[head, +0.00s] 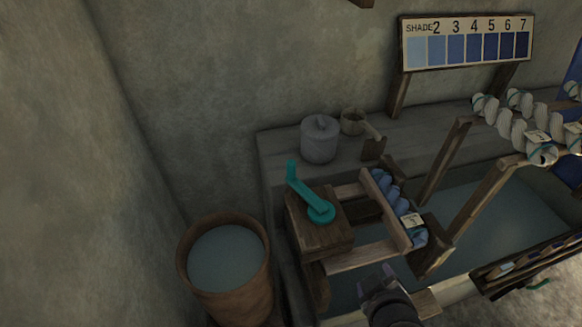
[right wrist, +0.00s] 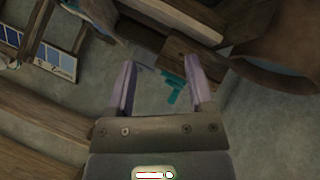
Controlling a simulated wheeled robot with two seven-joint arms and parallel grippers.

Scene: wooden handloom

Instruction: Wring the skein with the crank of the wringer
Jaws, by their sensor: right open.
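The wringer (head: 322,238) is a wooden block with a teal crank (head: 312,198) on top. The crank's arm runs up-left from a round hub to an upright handle. A blue twisted skein (head: 393,198) with a pale tag lies on the wooden frame right of the block. My right gripper (head: 380,280) is at the lower middle of the head view, below and right of the crank and apart from it. In the right wrist view the gripper (right wrist: 162,85) is open and empty. A teal piece that looks like the crank (right wrist: 174,86) shows beyond its fingers. My left gripper is out of view.
A brown tub of liquid (head: 183,262) stands left of the wringer. A grey lidded pot (head: 319,140) stands on the ledge behind. A vat of liquid (head: 490,215) and a rack with pale skeins (head: 512,125) are at right. A shade board (head: 466,43) stands at the back.

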